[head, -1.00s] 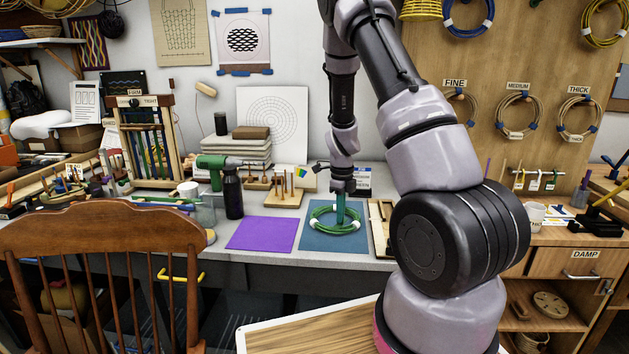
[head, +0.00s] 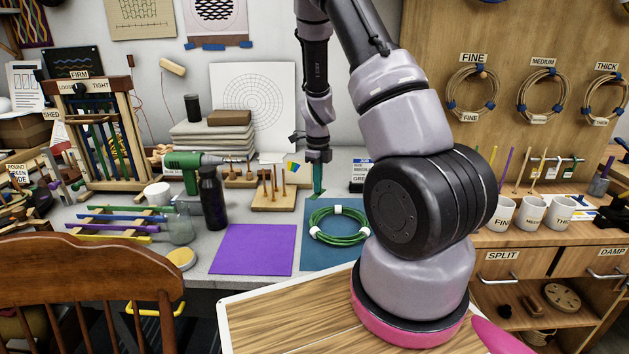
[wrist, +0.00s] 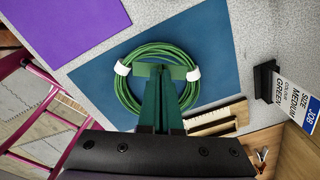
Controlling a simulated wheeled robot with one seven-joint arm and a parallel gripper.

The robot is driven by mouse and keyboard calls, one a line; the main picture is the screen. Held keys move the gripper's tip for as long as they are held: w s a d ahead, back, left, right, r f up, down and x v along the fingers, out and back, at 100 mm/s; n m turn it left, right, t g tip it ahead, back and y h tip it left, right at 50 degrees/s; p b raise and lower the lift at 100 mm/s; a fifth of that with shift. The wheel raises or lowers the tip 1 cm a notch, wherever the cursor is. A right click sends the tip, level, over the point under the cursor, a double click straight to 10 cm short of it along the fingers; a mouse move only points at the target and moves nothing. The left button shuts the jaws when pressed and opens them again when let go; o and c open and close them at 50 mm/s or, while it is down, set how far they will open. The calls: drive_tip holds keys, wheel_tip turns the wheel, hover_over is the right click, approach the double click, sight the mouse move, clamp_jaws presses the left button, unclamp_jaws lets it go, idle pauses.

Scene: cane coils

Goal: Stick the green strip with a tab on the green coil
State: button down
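The green coil (head: 312,224) lies flat on a blue mat (head: 325,260), with white ties around it. The wrist view shows the coil (wrist: 118,88) with two white ties; its part behind my fingers is hidden. My gripper (head: 318,190) points down near the coil's far edge, with long green fingers. In the wrist view my gripper (wrist: 160,75) has its fingers close together at a short green strip (wrist: 142,70), which lies crosswise at their tips. The strip looks held above the coil. Its tab is hidden between the fingers.
A purple mat (head: 253,250) lies to the left. A wooden peg block (head: 274,200) stands behind the mats. A brush (wrist: 215,118) and the job card (wrist: 292,97) are right of the blue mat in the wrist view. A chair (head: 90,285) stands at front left.

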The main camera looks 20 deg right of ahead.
drive_tip(key=shift+f, duration=2.9)
drive_tip(key=shift+f, duration=0.6)
drive_tip(key=c, duration=1)
unclamp_jaws()
drive_tip(key=shift+r, duration=3.5)
